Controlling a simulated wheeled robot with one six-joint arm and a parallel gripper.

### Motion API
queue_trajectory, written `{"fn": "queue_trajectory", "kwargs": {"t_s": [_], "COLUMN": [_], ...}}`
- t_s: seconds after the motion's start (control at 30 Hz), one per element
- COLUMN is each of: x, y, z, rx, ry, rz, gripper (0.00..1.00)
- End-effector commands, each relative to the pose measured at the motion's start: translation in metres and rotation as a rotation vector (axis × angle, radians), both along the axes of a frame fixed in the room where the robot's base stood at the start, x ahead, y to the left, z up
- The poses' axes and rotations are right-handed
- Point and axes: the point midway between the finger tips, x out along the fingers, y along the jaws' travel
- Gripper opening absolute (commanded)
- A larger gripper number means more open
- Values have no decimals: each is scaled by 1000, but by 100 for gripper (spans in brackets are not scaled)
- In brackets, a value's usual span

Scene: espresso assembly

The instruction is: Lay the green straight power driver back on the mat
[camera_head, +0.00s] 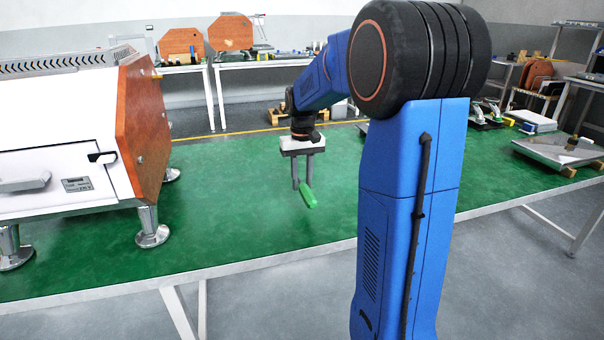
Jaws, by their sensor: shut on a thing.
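The green straight power driver (308,195) is a small bright green body in the middle of the head view, held tilted. My gripper (302,184) points down over the mat and is shut on the driver. The green mat (235,225) covers the table top. I cannot tell whether the driver touches the mat or hangs just above it. My blue arm hides the part of the mat to the right of the gripper.
A white espresso machine (60,140) with brown side panels stands on metal feet at the left. A metal plate (555,152) lies at the far right. The mat around the gripper is clear. The table's front edge (240,264) runs below it.

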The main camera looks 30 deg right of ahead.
Motion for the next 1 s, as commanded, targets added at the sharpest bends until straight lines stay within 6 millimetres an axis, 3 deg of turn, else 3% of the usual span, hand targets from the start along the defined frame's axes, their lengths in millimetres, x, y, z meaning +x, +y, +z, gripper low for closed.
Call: {"fn": "queue_trajectory", "kwargs": {"t_s": [0.4, 1.0], "x": [0, 0], "y": [0, 0], "z": [-34, -40], "rx": [0, 0], "ry": [1, 0], "rz": [0, 0], "gripper": [0, 0]}}
